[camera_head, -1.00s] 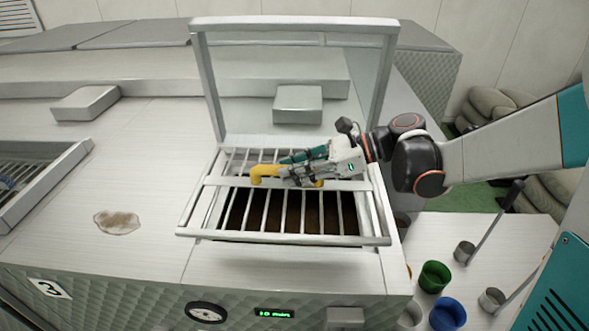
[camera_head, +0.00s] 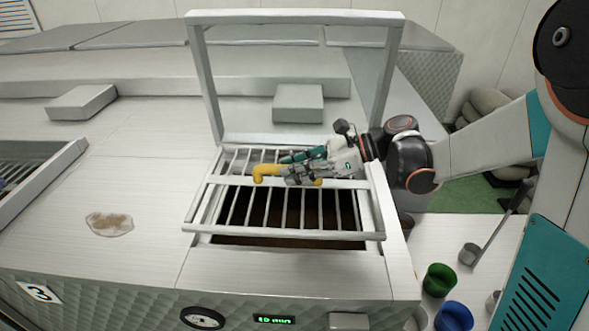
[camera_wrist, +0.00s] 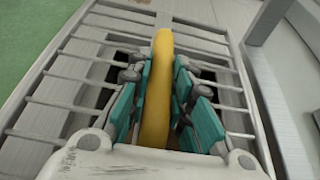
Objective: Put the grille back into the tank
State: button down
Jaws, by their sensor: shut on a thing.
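The grille (camera_head: 285,234), a pale metal frame with several bars, lies over the opening of the tank (camera_head: 300,270) in the middle of the head view. Its yellow handle (camera_head: 266,171) is between my gripper's teal fingers. My gripper (camera_head: 288,170) is shut on this handle, which also shows upright between the fingers in the wrist view (camera_wrist: 158,85). The dark inside of the tank shows between the bars and in a strip before the front bar. The grille's front bar looks slightly above the rim; whether the grille is seated is unclear.
A raised clear lid (camera_head: 295,17) in a grey frame stands behind the opening. Another barred opening (camera_head: 35,180) is at far left. A brown stain (camera_head: 109,224) marks the top. Green (camera_head: 440,280) and blue (camera_head: 454,317) cups and a ladle (camera_head: 470,254) are at right.

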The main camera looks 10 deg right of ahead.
jog(key=shift+w+d+f+b, duration=0.1)
jog(key=shift+w+f+b, duration=0.45)
jog(key=shift+f, duration=0.3)
jog(key=shift+w+d+f+b, duration=0.1)
jog(key=shift+w+f+b, duration=0.2)
jog(key=shift+w+f, duration=0.45)
notch_tip(320, 180, down, 7)
jog(key=w+b, duration=0.1)
jog(key=b, duration=0.4)
jog(key=shift+w+d, duration=0.2)
jog(key=shift+w, duration=0.05)
jog(key=c, duration=1.4)
grip_release()
jog(key=shift+o, duration=0.2)
jog(key=v, duration=1.2)
